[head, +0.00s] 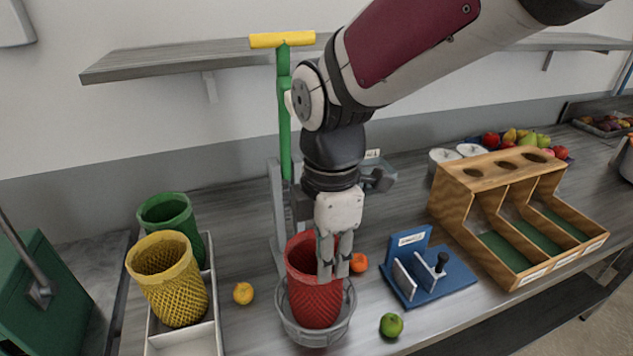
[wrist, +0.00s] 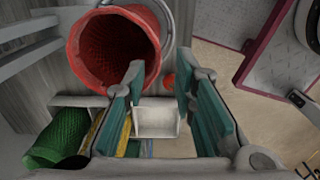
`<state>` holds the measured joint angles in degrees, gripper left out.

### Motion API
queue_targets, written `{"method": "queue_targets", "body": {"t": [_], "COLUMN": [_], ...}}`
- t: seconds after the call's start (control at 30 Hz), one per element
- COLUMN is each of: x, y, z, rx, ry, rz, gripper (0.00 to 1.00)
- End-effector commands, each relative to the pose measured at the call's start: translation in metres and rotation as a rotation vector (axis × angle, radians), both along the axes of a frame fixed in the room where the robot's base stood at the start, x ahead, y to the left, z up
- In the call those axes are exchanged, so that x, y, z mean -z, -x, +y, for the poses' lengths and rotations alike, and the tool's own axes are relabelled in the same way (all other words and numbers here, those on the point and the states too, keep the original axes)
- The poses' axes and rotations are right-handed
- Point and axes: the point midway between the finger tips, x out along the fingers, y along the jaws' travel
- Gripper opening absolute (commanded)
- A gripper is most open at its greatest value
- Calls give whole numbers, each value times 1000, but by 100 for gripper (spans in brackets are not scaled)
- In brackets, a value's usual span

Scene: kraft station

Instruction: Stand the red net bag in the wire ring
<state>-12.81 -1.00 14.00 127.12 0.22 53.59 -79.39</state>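The red net bag (head: 312,292) stands upright, mouth up, inside the grey wire ring (head: 347,316) at the front middle of the bench. In the wrist view the bag's open mouth (wrist: 112,48) fills the upper left, with a grey curve of the ring beside it. My gripper (head: 333,270) hangs point down at the bag's right side, covering part of its rim and wall. In the wrist view my gripper's fingers (wrist: 160,100) are well apart with nothing held between them. I cannot tell whether a finger touches the bag.
Yellow (head: 170,280) and green (head: 172,215) net bags stand in a white tray on the left. A lemon (head: 243,293), an orange (head: 359,262) and a lime (head: 391,325) lie near the ring. A blue stand (head: 428,275) and wooden divider box (head: 515,215) are right.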

Motion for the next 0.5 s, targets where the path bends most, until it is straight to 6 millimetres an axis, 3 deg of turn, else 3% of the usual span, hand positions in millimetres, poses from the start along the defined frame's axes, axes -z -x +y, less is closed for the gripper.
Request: {"method": "queue_targets", "body": {"t": [0.1, 0.33, 0.5], "x": [-17, -34, -56], "y": [0, 1, 12], "z": [0, -6, -43], "rx": [1, 53, 407], "ry": [-2, -3, -33], "rz": [-2, -15, -106], "gripper": [25, 25, 25]}}
